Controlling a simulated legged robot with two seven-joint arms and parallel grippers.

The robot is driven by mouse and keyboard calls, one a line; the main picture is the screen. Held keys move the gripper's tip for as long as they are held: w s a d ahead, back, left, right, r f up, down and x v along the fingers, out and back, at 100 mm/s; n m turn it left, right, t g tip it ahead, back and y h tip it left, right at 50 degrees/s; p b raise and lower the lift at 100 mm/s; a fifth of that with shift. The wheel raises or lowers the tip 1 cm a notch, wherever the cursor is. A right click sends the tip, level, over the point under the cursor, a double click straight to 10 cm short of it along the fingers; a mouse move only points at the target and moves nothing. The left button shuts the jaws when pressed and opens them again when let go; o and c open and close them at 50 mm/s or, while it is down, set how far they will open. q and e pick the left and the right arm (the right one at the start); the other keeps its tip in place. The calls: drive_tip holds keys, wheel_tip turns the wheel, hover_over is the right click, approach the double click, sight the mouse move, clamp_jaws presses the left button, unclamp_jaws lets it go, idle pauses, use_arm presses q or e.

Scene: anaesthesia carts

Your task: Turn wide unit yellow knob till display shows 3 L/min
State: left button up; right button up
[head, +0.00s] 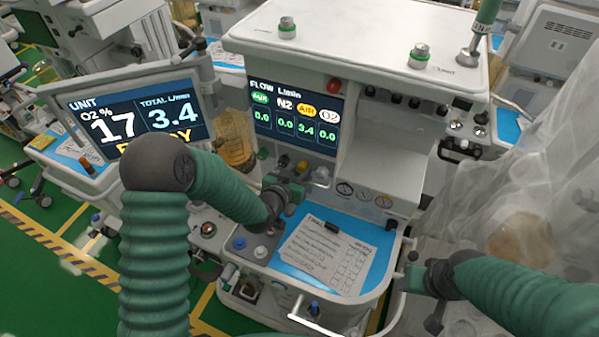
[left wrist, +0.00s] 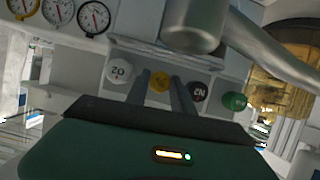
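The wide unit (head: 400,50) has a flow display (head: 295,115) reading 0.0, 0.0, 3.4 and 0.0; the 3.4 stands under the yellow label. In the left wrist view its knobs form a row: white O2 (left wrist: 117,72), yellow (left wrist: 160,81), dark N2 (left wrist: 198,92) and green (left wrist: 234,101). My left gripper (head: 291,186) is at this row, and its fingers (left wrist: 160,90) close in on both sides of the yellow knob. In the head view the gripper partly hides the knobs. My right gripper (head: 425,290) is by the unit's right front edge; its fingers are unclear.
A side screen (head: 140,110) reads O2 17% and total 3.4 L/min. A blue work surface with a paper checklist (head: 325,250) lies below the knobs. Gauges (head: 362,195) sit right of them. An amber canister (head: 235,145) stands left. A translucent-covered cart (head: 500,190) crowds the right.

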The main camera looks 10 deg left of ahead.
use_arm(q)
drive_tip(key=o, duration=0.4)
drive_tip(key=shift+o, duration=0.2)
drive_tip(key=p+v, duration=1.2)
drive_tip(key=v, duration=0.4)
drive_tip(key=shift+s+a+p, duration=0.15)
drive_tip(key=shift+s+p, duration=0.2)
drive_tip(key=shift+p, duration=0.05)
drive_tip(key=shift+r, duration=0.15)
